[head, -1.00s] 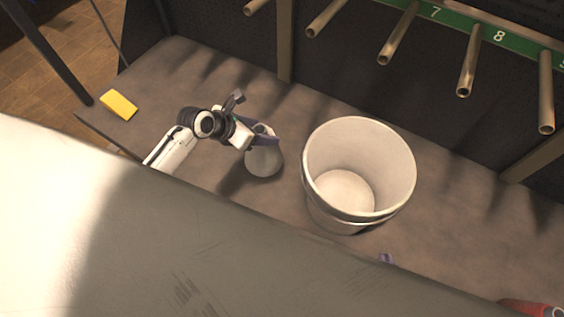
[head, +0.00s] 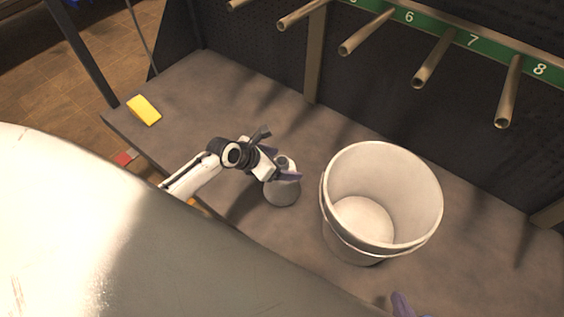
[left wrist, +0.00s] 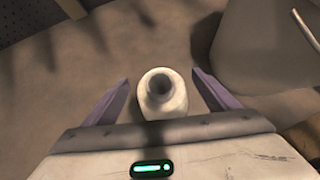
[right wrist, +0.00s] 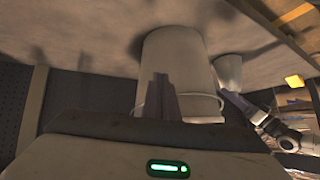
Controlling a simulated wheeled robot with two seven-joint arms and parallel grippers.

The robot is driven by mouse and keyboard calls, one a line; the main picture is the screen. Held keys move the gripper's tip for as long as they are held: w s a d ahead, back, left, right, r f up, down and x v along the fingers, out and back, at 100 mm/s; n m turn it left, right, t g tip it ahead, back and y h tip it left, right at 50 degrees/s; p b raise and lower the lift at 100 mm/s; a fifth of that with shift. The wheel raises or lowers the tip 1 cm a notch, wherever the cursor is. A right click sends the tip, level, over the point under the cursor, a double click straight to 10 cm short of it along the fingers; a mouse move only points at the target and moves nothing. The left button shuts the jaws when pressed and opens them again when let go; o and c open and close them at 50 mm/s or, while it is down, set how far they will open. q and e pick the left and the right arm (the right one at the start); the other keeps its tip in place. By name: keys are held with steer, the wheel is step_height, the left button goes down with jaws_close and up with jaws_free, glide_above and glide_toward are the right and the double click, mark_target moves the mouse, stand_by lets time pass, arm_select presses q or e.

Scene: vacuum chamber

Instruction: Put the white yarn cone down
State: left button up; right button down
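The white yarn cone (head: 283,192) stands upright on the grey-brown bench, left of the bucket. Its narrow top with a dark hole (left wrist: 160,90) shows in the left wrist view. My left gripper (head: 283,172) is at the cone's top. Its purple fingers (left wrist: 160,92) are spread on both sides of the cone, with a visible gap on each side. The cone (right wrist: 228,72) also shows upside down in the right wrist view, seemingly resting on the bench. My right gripper (right wrist: 163,97) has its fingers together and looks empty; a purple fingertip (head: 401,304) shows at the bottom of the head view.
A large white bucket (head: 338,240) stands close right of the cone, and in front of my right gripper. A yellow block (head: 144,110) lies at the bench's left end. A rack with numbered pegs (head: 432,62) runs along the back. The bench between block and cone is clear.

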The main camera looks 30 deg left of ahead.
steer(key=shift+r, duration=0.1)
arm_select(q)
steer(key=shift+s+a+r, duration=0.1)
steer(key=shift+s+r, duration=0.1)
steer(key=shift+r, duration=0.15)
steer(key=p+v, duration=0.5)
steer(key=v, duration=0.6)
steer(key=s+d+m, duration=0.7)
steer(key=m, duration=1)
steer(key=s+d+m+t, duration=0.1)
steer(key=s+d+m, duration=0.5)
steer(key=m, duration=1)
steer(key=shift+s+d+f+m+y, duration=0.35)
steer(key=shift+s+d+m+y, duration=0.05)
steer(key=shift+s, duration=0.6)
arm_select(e)
steer(key=r, duration=0.2)
steer(key=shift+w+d+r, duration=0.1)
steer(key=shift+d+r, duration=0.1)
steer(key=shift+r, duration=0.1)
